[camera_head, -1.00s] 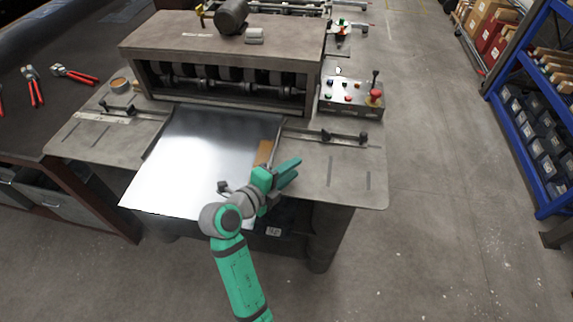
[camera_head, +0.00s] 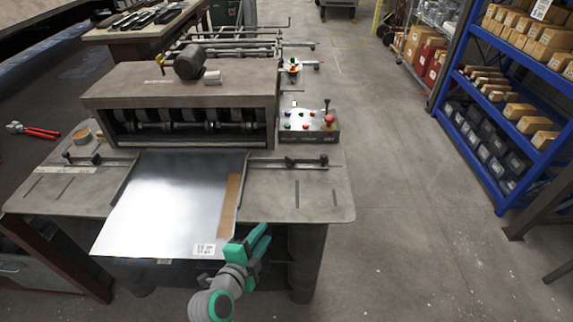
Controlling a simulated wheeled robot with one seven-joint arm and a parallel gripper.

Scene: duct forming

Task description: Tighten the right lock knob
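The forming machine (camera_head: 180,82) stands on a grey worktable. The right guide rail (camera_head: 270,164) runs along the tabletop to the right of the sheet and carries small black lock knobs. The outer right knob (camera_head: 323,160) stands near the rail's right end, and another knob (camera_head: 289,162) sits left of it. My gripper (camera_head: 258,240), teal, is at the table's front edge, below and left of these knobs in the picture and clear of them. It holds nothing that I can see. The gap between its fingers is not clear.
A shiny metal sheet (camera_head: 170,205) with a brown strip lies across the table's middle. A control box (camera_head: 309,125) with coloured buttons stands behind the right rail. Red-handled pliers (camera_head: 35,131) lie on the left bench. A blue shelf (camera_head: 480,120) stands at right; floor between is clear.

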